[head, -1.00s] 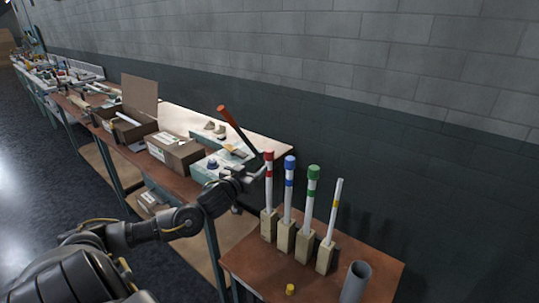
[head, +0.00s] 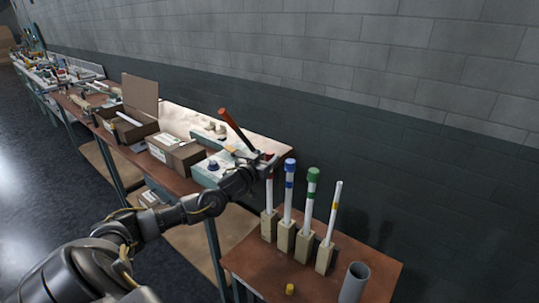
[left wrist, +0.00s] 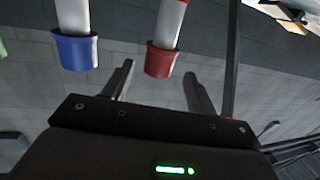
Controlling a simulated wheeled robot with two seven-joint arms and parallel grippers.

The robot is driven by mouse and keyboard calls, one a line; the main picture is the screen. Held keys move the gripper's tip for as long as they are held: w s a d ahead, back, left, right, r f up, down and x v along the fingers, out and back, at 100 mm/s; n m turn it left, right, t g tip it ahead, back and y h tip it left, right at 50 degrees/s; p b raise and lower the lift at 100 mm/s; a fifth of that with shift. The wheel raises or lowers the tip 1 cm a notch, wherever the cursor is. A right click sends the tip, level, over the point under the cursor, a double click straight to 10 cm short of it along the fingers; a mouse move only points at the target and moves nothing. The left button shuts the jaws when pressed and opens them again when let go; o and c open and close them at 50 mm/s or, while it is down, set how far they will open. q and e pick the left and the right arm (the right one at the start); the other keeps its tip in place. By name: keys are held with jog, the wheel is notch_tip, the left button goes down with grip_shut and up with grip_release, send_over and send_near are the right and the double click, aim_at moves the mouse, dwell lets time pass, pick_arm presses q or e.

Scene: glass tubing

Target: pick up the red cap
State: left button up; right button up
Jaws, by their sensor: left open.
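The red cap (left wrist: 162,60) sits on the end of a white tube (head: 269,196) with a red band, which stands upright in a wooden block. My left gripper (head: 268,162) is at the top of that tube and partly hides the cap in the head view. In the left wrist view my left gripper (left wrist: 159,72) is open, with the cap showing between its two fingertips. I see no finger closed on the cap. My right gripper is not in view.
A blue-capped tube (head: 289,190), a green-capped tube (head: 310,200) and an uncapped tube (head: 334,215) stand in a row to the right. A yellow cap (head: 290,289) and grey cylinder (head: 354,282) are in front. A red-handled tool (head: 234,129) rises behind the gripper.

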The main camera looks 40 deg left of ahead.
aim_at(267, 155)
pick_arm(q)
jog(key=x, duration=0.3)
jog(key=shift+w+d+p, duration=0.1)
jog(key=shift+w+p, duration=0.15)
jog(key=shift+p, duration=0.05)
jog(key=c, duration=1)
